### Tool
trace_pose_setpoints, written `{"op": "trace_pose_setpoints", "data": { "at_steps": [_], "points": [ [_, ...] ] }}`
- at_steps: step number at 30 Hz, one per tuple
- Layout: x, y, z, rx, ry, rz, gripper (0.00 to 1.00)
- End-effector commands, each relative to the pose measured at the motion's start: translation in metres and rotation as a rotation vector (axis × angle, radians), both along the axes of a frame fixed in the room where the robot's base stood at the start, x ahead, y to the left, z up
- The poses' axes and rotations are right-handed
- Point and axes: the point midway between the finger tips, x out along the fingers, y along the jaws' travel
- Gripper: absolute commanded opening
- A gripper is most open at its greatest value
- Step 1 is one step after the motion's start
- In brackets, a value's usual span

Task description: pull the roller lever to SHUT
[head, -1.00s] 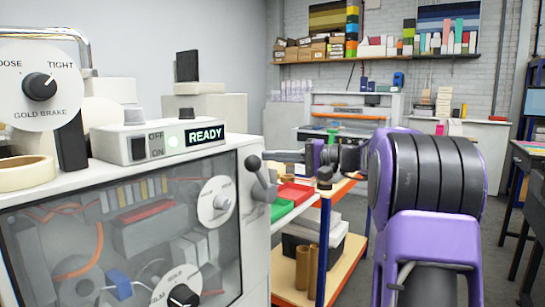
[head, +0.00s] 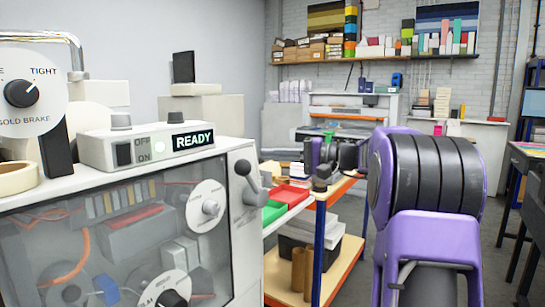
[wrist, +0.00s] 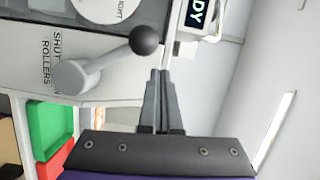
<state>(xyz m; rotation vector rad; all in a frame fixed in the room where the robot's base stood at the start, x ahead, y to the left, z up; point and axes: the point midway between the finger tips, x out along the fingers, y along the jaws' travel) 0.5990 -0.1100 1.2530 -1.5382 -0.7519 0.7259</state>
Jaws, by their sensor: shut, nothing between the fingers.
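The roller lever (head: 247,180) is a grey arm with a dark ball knob, on the right end of the clear-fronted machine. It stands up, leaning slightly left in the head view. In the wrist view the lever (wrist: 100,61) ends in its black ball, next to a sideways label reading SHUT and ROLLERS; the rest of the label is covered by the lever. My gripper (wrist: 160,73) is shut and empty. Its fingertips are close to the ball, apparently without touching; depth is hard to judge. In the head view my gripper (head: 267,153) is small and points left toward the knob.
The machine's switch box (head: 150,147) shows a lit READY sign. A cart (head: 326,205) with red (head: 289,194) and green (head: 270,211) trays stands right beside the lever. A paper-loaded bench (head: 350,115) is behind. Floor shows at right.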

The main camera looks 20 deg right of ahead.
Motion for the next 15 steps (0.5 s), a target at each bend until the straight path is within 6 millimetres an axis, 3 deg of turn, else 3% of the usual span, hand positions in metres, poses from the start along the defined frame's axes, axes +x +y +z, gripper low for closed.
{"op": "trace_pose_setpoints", "data": {
  "at_steps": [4,15],
  "points": [
    [0.001,0.0,0.007,0.0,-0.001,-0.001,0.0],
    [-0.048,-0.063,0.019,0.0,-0.001,-0.006,0.0]
  ]
}}
